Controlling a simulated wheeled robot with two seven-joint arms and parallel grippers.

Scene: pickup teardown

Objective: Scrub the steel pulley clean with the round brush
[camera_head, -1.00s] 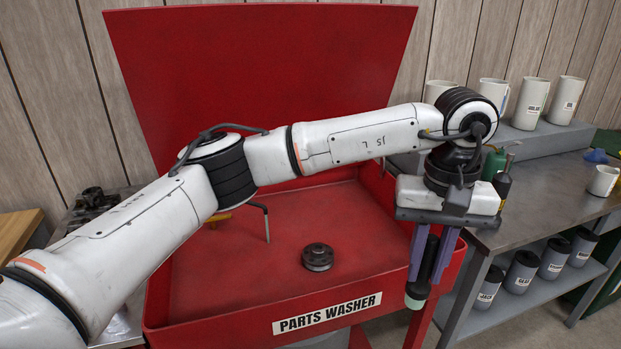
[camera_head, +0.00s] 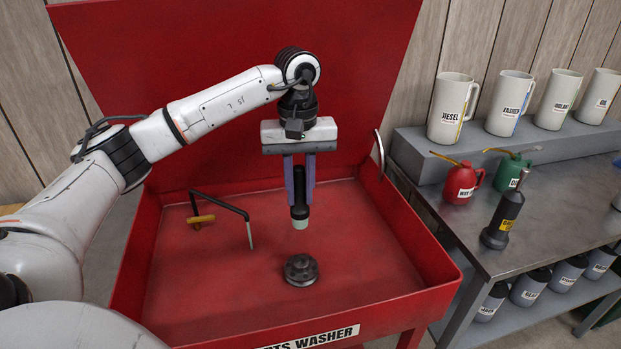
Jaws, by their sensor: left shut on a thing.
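The steel pulley (camera_head: 301,270) is a small dark grey wheel lying flat on the floor of the red parts washer (camera_head: 200,300). My left gripper (camera_head: 300,200) points down above it, shut on the round brush (camera_head: 299,212). The brush has a black handle and a pale round bristle end facing down. The bristle end appears just above and behind the pulley, with a gap between them in the picture. My right gripper is not in view.
A bent black spout with a yellow tap (camera_head: 203,219) stands in the washer's left part. Its red walls and lid surround the basin. A metal bench (camera_head: 545,225) at right holds labelled jugs (camera_head: 452,108), red and green oil cans (camera_head: 463,183) and a dark bottle (camera_head: 502,220).

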